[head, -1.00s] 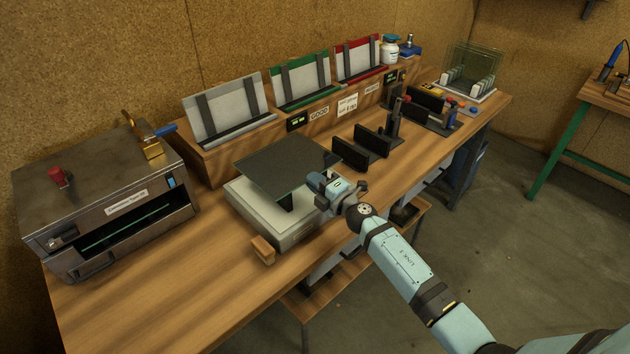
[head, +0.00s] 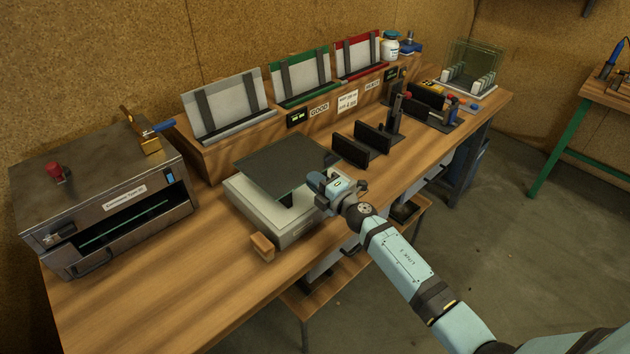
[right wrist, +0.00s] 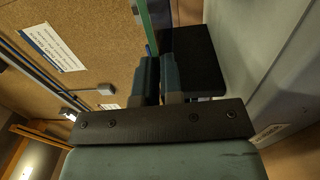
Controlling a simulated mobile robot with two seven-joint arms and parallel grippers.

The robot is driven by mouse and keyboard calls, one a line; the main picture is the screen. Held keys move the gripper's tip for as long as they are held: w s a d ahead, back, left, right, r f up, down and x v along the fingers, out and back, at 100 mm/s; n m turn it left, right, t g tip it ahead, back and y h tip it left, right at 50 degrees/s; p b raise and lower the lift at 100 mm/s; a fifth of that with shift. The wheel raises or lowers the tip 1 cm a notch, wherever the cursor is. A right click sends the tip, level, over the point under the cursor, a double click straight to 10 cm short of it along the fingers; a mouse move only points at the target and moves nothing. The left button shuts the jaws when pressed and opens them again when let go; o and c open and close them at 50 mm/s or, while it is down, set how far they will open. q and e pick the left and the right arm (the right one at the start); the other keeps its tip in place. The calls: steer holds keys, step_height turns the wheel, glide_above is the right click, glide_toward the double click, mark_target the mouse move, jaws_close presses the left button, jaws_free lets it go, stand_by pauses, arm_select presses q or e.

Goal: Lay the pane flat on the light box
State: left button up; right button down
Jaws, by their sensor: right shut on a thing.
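The pane (head: 282,164) is a dark grey sheet above the back part of the pale light box (head: 252,206). My right gripper (head: 314,181) is shut on the pane's right edge. The pane looks nearly level and close over the box; whether any edge touches it I cannot tell. The pane covers much of the box's top, whose front and left rim stay visible. In the right wrist view, the pane shows edge-on as a green strip (right wrist: 144,28) at the fingers (right wrist: 161,75). My left gripper is not in view.
A metal oven-like box (head: 105,200) stands left of the light box. A wooden block (head: 262,246) is at its front. Racks with grey, green (head: 300,78) and red trim stand behind. Black upright plates (head: 362,145) stand to the right. A glass rack (head: 474,75) is at the far end.

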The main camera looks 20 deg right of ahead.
steer(key=c, duration=1.2)
jaws_free()
steer(key=shift+f, duration=0.2)
steer(key=r+b+v, duration=0.1)
steer(key=v, duration=1.2)
steer(key=shift+s+f+b, duration=0.35)
steer(key=shift+s+f, duration=0.05)
steer(key=shift+d, duration=0.15)
